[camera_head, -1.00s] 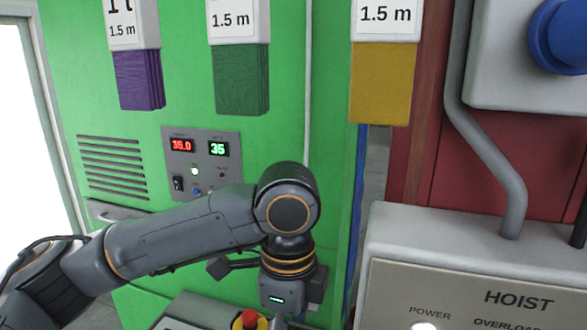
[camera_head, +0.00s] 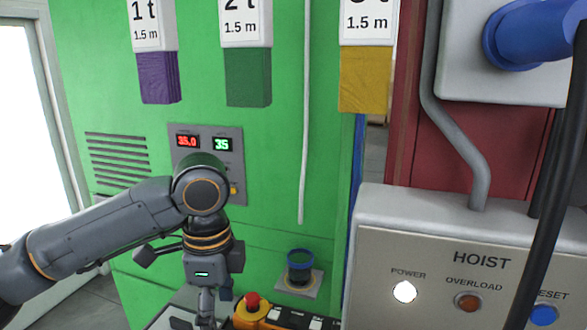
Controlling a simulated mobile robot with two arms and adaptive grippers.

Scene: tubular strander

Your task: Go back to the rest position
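My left arm comes in from the left, and my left gripper (camera_head: 205,308) points down near the bottom of the view. It is in front of the green panel, above a grey surface (camera_head: 165,318) and just left of a red button on a yellow housing (camera_head: 252,305). The fingers are seen partly and end near the lower edge, so I cannot tell whether they are open or shut. Nothing is clearly seen held. My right gripper is not in view.
The hoist box (camera_head: 450,240) with a lit power lamp (camera_head: 404,291) stands at right. A blue-rimmed black cylinder (camera_head: 300,268) is right of my gripper. Purple (camera_head: 158,77), green (camera_head: 248,77) and yellow (camera_head: 364,80) slings hang above. A dark cable (camera_head: 550,200) crosses the right side.

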